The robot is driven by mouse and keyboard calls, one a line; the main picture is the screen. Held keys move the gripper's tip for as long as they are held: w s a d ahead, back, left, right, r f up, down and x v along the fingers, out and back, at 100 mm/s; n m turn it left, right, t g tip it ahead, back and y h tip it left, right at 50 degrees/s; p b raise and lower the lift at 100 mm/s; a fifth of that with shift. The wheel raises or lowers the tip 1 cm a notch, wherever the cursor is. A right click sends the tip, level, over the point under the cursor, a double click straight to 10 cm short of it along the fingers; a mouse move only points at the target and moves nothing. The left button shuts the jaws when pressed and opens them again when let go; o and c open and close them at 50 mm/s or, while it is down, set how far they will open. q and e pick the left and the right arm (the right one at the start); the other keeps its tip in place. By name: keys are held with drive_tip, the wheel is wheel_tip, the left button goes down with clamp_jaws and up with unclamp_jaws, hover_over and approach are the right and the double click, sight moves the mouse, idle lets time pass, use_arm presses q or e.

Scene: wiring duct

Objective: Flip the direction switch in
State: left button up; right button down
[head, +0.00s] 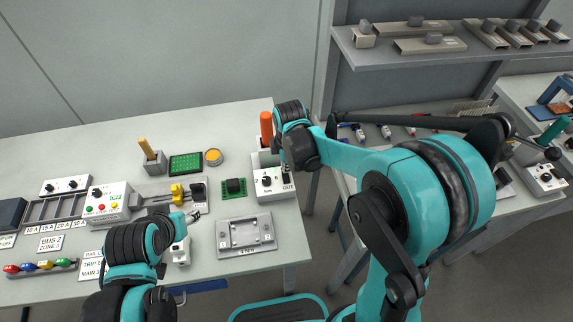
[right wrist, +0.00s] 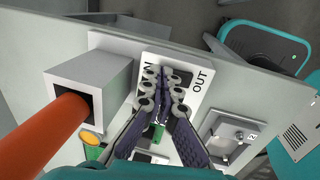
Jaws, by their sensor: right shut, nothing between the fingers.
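The direction switch sits on a white-faced box (head: 272,186) at the right end of the bench, with a dark knob and an OUT label in the head view. In the right wrist view its white plate (right wrist: 192,66) shows OUT on the right and a partly covered IN on the left. My right gripper (right wrist: 167,82) is shut and empty, its fingertips over the plate between the two labels. The fingers hide the switch lever, so its position and any contact cannot be told. My left gripper (head: 186,222) is low over the bench at left; its fingers are unclear.
An orange handle (head: 266,126) stands in a grey square holder (right wrist: 92,84) beside the switch plate. A green board (head: 233,187) and a grey metal tray (head: 246,234) lie nearby. The bench edge is close on the right.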

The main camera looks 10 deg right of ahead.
drive_tip(key=shift+w+f+g, duration=0.25)
drive_tip(key=shift+f+g, duration=0.2)
drive_tip(key=shift+g, duration=0.15)
drive_tip(key=shift+s+r, duration=0.1)
drive_tip(key=shift+s, duration=0.1)
drive_tip(key=shift+s+r, duration=0.25)
drive_tip(key=shift+s, duration=0.35)
